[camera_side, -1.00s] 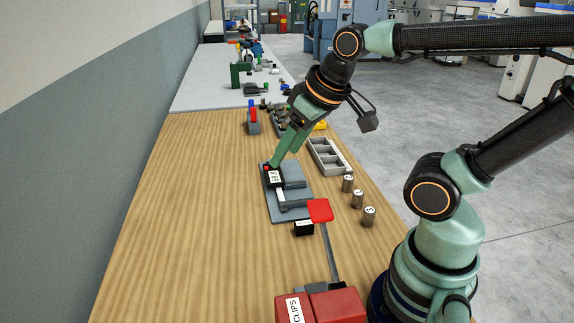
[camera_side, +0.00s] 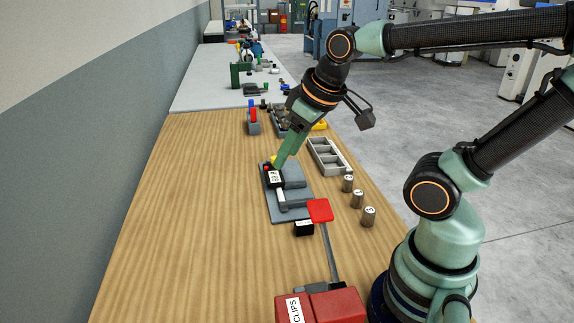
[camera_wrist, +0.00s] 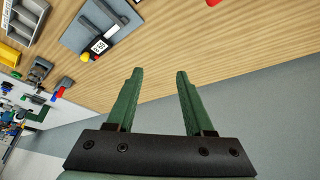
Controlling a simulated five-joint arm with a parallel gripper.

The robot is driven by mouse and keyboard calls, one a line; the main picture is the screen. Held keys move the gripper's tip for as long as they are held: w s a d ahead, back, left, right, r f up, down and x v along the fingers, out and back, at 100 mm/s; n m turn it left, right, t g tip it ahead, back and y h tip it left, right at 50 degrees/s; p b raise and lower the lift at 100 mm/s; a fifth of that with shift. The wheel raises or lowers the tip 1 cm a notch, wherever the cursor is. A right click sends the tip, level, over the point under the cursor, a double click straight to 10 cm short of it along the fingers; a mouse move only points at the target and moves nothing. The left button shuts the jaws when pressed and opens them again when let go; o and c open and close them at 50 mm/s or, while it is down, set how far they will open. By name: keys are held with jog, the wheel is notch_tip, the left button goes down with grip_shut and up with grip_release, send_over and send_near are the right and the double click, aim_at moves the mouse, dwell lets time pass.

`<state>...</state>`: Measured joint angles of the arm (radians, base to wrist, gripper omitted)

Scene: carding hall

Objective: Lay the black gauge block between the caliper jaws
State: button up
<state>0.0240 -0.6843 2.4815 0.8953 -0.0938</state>
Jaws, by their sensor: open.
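The black gauge block (camera_side: 304,228) lies on the wooden bench just off the near end of the caliper's grey plate (camera_side: 278,213), in the side view. The caliper (camera_side: 274,179) has a black body with a white display and grey jaws towards the camera. In the wrist view its display (camera_wrist: 98,46) shows at the upper left. My gripper (camera_side: 278,163) appears over the far end of the caliper in the side view. In the wrist view my gripper (camera_wrist: 158,72) is open, with nothing between its fingers and bare wood beyond. I cannot identify the gauge block there.
Several small weights (camera_side: 358,199) and a divided grey tray (camera_side: 328,157) stand to the right. The bench's left side is clear.

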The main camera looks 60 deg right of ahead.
jog(key=w+d+f+n+g, duration=0.1)
jog(key=d+f+n+g, duration=0.2)
jog(key=d+f+n, duration=0.15)
jog(key=n+g, duration=0.2)
jog(key=n, duration=0.2)
send_near(304, 223)
notch_tip(304, 223, down, 3)
jog(key=shift+r, duration=0.1)
jog(key=shift+w+f, duration=0.1)
jog(key=shift+f, duration=3.35)
grip_shut()
